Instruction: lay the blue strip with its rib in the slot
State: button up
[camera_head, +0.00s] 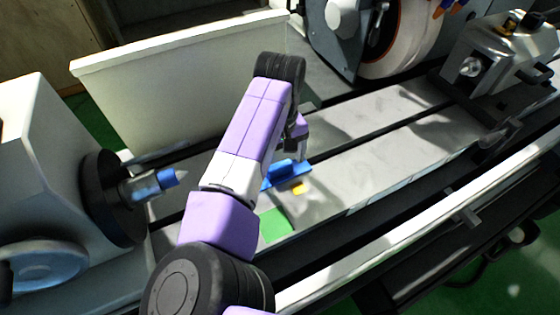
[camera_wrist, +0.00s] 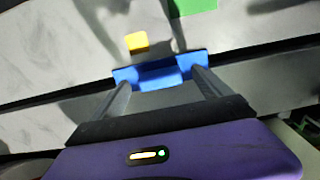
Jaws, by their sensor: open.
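The blue strip (camera_head: 289,174) lies along the line of the dark slot (camera_head: 361,139) in the grey machine table. It has a raised block in its middle. It also shows in the wrist view (camera_wrist: 160,76), along the dark slot (camera_wrist: 55,94) there. Its underside is hidden, so I cannot tell whether the rib is in the slot. My gripper (camera_head: 299,150) is low over the strip, partly hidden by my arm in the head view. In the wrist view my gripper (camera_wrist: 163,78) is open, its two fingers apart near the strip's ends; contact is unclear.
A yellow piece (camera_head: 298,188) and a green patch (camera_head: 275,225) lie on the table in front of the strip. The blue-tipped headstock centre (camera_head: 166,179) stands left, the grinding wheel (camera_head: 397,40) behind, and the tailstock (camera_head: 500,55) at right. The table right of the strip is clear.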

aim_at(280, 166)
notch_tip(280, 166, up, 7)
jog(key=shift+r+b, duration=0.2)
jog(key=shift+b, duration=0.45)
